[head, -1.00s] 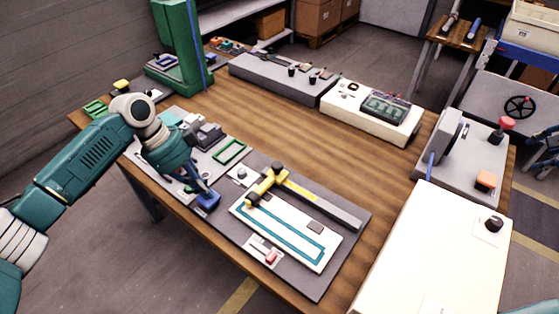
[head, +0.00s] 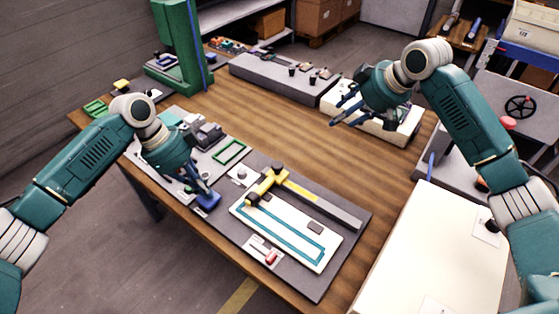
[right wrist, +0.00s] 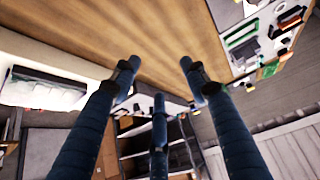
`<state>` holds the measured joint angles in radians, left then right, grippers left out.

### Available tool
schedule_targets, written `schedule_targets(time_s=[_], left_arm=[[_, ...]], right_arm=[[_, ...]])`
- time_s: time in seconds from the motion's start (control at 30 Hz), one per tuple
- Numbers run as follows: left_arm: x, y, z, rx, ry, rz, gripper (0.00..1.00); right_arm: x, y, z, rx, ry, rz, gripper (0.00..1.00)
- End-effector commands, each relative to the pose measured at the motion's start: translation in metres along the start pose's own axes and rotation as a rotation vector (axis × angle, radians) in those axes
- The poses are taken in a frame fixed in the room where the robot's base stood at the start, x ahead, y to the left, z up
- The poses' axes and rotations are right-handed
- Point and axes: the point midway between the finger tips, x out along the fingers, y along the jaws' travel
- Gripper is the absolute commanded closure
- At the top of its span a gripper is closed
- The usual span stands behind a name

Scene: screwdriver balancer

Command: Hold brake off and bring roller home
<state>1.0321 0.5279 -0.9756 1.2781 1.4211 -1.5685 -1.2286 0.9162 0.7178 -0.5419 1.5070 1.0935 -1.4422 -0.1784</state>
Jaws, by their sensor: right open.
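A yellow and black piece (head: 266,184), which may be the roller, sits across a dark rail (head: 318,203) above a white plate with a teal outline (head: 288,244). A blue block (head: 208,202), possibly the brake control, is at the left edge of the grey board. My left gripper (head: 197,189) points down at this block, at or touching it. Whether its fingers are closed on the block is unclear. My right gripper (head: 343,108) is open and empty, raised over the table's far right part. Its spread fingers show in the right wrist view (right wrist: 157,72).
A red-handled switch (head: 270,257) is at the board's front. A green press (head: 185,45) stands at the back left. A long grey box (head: 270,78) and a white unit (head: 408,135) line the far edge. A large white box (head: 430,255) stands at right. Bare wood lies between.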

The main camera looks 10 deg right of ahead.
Motion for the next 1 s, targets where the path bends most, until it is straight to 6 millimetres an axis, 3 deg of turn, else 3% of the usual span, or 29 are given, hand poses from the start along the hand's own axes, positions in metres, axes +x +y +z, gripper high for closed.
schedule_targets(time_s=[0.03, 0.1, 0.2, 0.3, 0.53, 1.0], left_arm=[[0.001, 0.0, 0.002, -0.001, -0.003, 0.0, 1.0], [0.001, 0.0, 0.002, -0.002, -0.003, 0.0, 1.0], [0.001, 0.0, 0.002, -0.002, -0.004, 0.0, 1.0], [0.001, 0.0, 0.002, -0.002, -0.004, 0.0, 1.0], [0.001, 0.0, 0.002, -0.003, -0.004, 0.001, 1.0], [0.001, 0.001, 0.002, -0.002, -0.004, 0.001, 1.0]], right_arm=[[0.004, -0.037, -0.013, -0.094, -0.031, -0.064, 0.55], [0.004, -0.078, -0.02, -0.221, -0.081, -0.14, 0.55], [0.0, -0.121, -0.024, -0.367, -0.136, -0.217, 0.55], [-0.005, -0.146, -0.025, -0.465, -0.171, -0.266, 0.55], [0.005, -0.164, -0.02, -0.524, -0.196, -0.297, 0.55], [0.087, -0.183, 0.002, -0.519, -0.195, -0.295, 0.55]])
